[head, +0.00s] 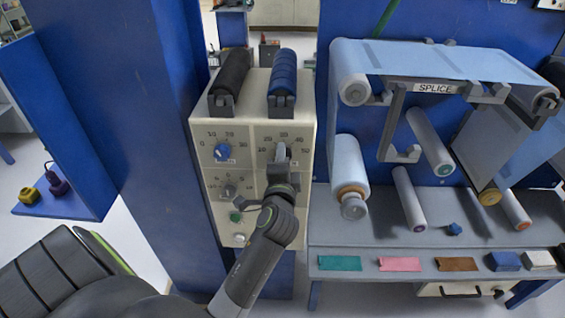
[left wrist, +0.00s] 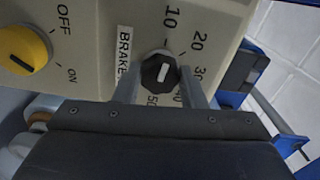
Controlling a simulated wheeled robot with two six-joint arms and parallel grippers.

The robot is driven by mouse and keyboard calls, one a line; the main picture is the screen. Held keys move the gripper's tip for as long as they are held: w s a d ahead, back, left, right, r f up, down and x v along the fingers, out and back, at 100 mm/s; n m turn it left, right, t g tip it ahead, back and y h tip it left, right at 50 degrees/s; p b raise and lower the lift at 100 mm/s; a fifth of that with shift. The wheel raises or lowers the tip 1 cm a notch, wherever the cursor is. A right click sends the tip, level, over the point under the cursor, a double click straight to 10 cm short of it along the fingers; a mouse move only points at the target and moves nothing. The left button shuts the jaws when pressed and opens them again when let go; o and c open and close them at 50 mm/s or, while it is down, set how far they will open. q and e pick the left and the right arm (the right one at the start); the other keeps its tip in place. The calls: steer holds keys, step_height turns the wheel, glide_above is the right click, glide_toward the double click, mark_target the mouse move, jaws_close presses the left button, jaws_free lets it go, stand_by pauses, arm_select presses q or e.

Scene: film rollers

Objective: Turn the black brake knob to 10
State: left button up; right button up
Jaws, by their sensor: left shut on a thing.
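The black brake knob (left wrist: 159,71) sits on the cream control panel (left wrist: 100,30), beside the BRAKE label (left wrist: 124,50). Its white pointer line leans up and right, its upper end between the 10 and 20 marks. My left gripper (left wrist: 160,78) is shut on the knob, one finger on each side. In the head view, my left gripper (head: 282,153) reaches up to the dial at the panel's upper right and mostly hides the knob. The lower numbers of the dial are partly hidden by a finger. My right gripper is in neither view.
A yellow OFF/ON knob (left wrist: 24,50) is beside the brake dial in the wrist view. A blue knob (head: 222,152) and a grey knob (head: 229,191) are left of my gripper. Black (head: 231,75) and blue rollers (head: 283,73) top the panel. A splice table (head: 430,225) stands right.

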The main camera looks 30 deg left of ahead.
arm_select(q)
steer(key=shift+n, duration=0.6)
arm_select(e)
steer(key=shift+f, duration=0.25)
arm_select(q)
steer(key=o, duration=1)
